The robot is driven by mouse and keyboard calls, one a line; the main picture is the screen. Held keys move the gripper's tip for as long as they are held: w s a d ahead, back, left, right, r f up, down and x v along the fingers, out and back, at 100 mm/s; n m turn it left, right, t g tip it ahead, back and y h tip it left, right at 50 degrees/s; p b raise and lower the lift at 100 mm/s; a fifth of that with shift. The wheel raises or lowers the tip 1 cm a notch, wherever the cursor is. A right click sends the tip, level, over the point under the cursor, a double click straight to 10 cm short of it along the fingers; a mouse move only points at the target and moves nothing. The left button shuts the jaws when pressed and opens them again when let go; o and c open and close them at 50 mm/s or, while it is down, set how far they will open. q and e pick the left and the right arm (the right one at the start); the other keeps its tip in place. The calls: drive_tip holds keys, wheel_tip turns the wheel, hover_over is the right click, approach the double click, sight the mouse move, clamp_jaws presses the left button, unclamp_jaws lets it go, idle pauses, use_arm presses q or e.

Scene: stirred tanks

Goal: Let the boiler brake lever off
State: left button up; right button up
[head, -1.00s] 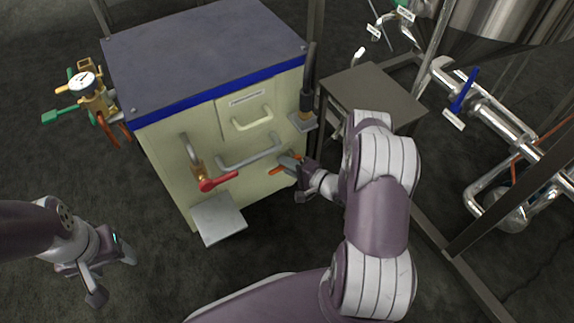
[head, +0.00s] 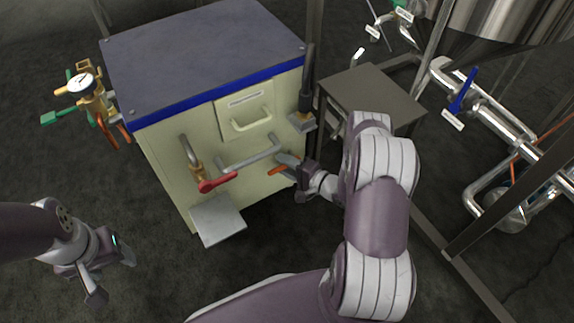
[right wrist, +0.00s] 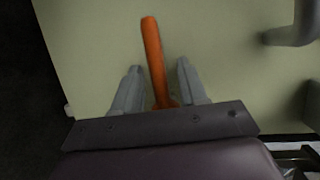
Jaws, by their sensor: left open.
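The boiler is a cream cabinet (head: 165,165) with a dark grey top and a blue band. An orange lever (head: 279,170) sticks out low on its front at the right; I cannot tell if this is the brake lever. It also shows in the right wrist view (right wrist: 153,55). My right gripper (head: 289,162) is at this lever, fingers pointing at the cabinet front. In the right wrist view the lever lies between the two fingers, with gaps on both sides. My left gripper (head: 112,277) is open and empty, low at the left, away from the boiler.
A red-handled valve (head: 214,184), a grey bar handle (head: 250,154) and a small drawer handle (head: 252,120) are on the front. A black upright lever (head: 307,80) stands at the right corner. A grey plate (head: 218,220) juts out below. A dark side table (head: 372,95) stands right.

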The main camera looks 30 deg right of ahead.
drive_tip(key=p+v, duration=0.5)
drive_tip(key=v, duration=0.7)
drive_tip(key=shift+s+d, duration=0.25)
drive_tip(key=shift+s, duration=0.1)
